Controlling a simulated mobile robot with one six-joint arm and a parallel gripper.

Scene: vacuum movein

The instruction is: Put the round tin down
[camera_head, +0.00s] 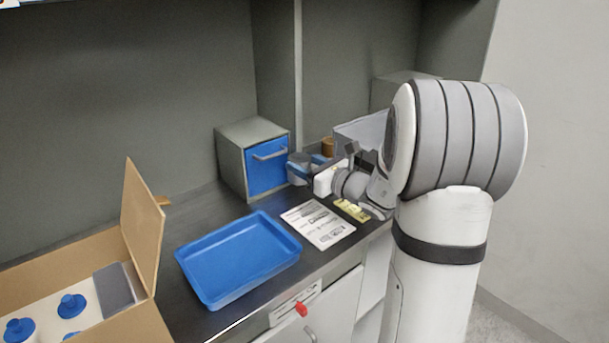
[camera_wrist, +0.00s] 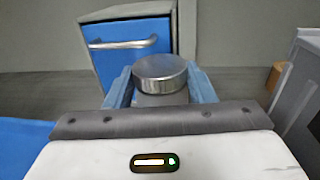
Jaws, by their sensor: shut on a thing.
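In the head view my gripper (camera_head: 308,168) is low over the counter, just right of the small grey cabinet. The tin is small and partly hidden there by the fingers. I cannot tell whether its base touches the counter.
The grey cabinet with a blue drawer (camera_head: 267,165) stands close behind. A blue tray (camera_head: 240,258) lies front left, beside a printed sheet (camera_head: 318,223). An open cardboard box (camera_head: 145,225) is far left. A brown object (camera_wrist: 275,75) and a grey bin (camera_wrist: 300,85) are right.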

